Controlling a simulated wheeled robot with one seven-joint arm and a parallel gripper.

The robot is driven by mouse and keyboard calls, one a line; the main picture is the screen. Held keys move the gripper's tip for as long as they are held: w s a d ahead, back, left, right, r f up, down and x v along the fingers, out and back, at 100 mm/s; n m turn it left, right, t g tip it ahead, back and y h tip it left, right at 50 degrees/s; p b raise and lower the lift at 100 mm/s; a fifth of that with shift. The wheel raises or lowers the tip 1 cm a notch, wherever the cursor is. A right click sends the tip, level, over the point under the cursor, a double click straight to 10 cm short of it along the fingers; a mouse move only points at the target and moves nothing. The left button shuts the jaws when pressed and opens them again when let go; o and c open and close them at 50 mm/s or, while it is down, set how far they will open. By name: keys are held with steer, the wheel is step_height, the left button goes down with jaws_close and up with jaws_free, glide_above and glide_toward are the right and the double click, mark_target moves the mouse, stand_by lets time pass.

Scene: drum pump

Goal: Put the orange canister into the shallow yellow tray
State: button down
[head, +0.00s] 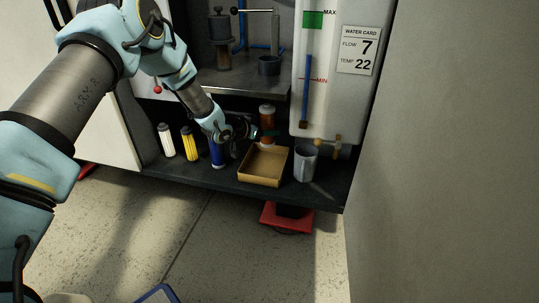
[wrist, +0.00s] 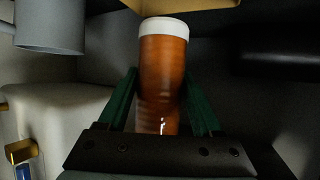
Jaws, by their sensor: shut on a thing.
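The orange canister (head: 266,122) with a white end stands upright just behind the shallow yellow tray (head: 244,180) in the head view. My gripper (head: 266,133) reaches in from the left and is shut on the canister. In the wrist view the canister (wrist: 163,60) sits between the two green fingers of my gripper (wrist: 160,80). I cannot tell whether its base touches the shelf. The tray looks empty in the head view; a tan edge of it (wrist: 195,4) shows at the top of the wrist view.
A grey mug (head: 306,163) stands right of the tray. Blue (head: 217,154), yellow (head: 190,145) and white (head: 167,141) canisters stand to the left on the dark lower shelf (head: 215,176). A metal upper shelf (head: 240,79) and the white gauge panel (head: 326,110) limit room above.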

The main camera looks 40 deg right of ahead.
step_height(320, 180, down, 8)
steer(key=b, duration=0.2)
steer(key=shift+r+b, duration=0.15)
steer(key=shift+b, duration=0.2)
steer(key=shift+c, duration=0.3)
jaws_free()
steer(key=shift+f, duration=0.2)
